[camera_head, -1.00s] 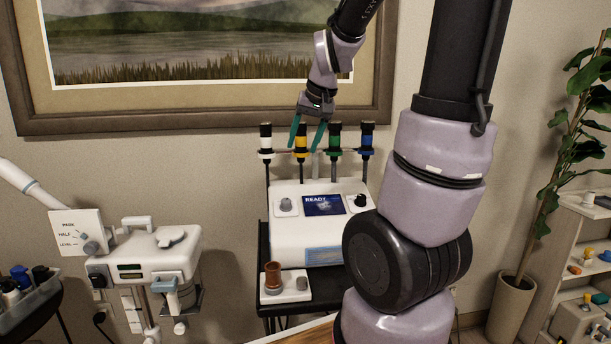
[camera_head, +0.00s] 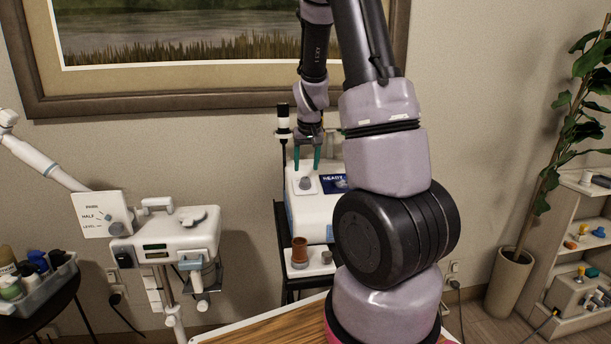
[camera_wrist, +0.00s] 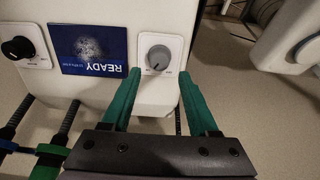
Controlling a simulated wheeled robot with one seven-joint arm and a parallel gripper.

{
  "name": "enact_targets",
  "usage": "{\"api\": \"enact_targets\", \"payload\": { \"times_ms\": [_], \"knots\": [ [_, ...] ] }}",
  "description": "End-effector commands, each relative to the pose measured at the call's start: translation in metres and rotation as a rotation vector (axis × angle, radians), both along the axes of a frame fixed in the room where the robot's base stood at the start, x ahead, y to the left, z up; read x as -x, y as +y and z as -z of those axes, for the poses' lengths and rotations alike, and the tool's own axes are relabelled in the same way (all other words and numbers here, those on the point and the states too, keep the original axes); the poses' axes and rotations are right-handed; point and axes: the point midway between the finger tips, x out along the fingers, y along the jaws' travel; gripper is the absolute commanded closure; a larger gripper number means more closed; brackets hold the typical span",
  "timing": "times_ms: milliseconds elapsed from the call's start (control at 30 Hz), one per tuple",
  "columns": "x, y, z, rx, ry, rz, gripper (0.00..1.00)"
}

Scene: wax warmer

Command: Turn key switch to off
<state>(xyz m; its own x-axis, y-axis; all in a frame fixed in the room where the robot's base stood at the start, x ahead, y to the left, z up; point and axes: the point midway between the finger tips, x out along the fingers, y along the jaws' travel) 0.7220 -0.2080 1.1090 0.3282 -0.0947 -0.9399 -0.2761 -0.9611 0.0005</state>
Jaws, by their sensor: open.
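A white console with a screen reading READY (camera_head: 335,182) stands on a dark stand. A grey round dial (camera_head: 305,184) on a white plate sits left of the screen; in the wrist view this dial (camera_wrist: 158,57) has a pointer mark and tiny lettering I cannot read. A black knob (camera_wrist: 18,48) is on the screen's other side, hidden by my arm in the head view. I cannot tell for sure which is the key switch. My gripper (camera_head: 306,162) is open and empty, its green fingers above and in front of the grey dial. In the wrist view the gripper's fingertips (camera_wrist: 160,75) flank the grey dial's lower edge, apparently not touching it.
Upright bottles on rods (camera_head: 283,122) stand behind the console. A small base with a brown cup (camera_head: 300,250) sits in front. A white unit with a PARK/HALF/LEVEL panel (camera_head: 165,235) is to the left. A plant (camera_head: 560,150) and shelf (camera_head: 570,265) are at right.

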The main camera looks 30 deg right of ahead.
Motion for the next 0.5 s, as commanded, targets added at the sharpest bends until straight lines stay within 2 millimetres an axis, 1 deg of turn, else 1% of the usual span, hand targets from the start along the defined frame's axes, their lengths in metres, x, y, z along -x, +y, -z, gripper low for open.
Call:
{"api": "enact_targets", "payload": {
  "times_ms": [200, 500],
  "knots": [
    [-0.005, -0.002, 0.018, 0.0, 0.003, 0.001, 0.4],
    [-0.013, -0.004, 0.039, -0.001, 0.001, 0.002, 0.4]
  ]
}}
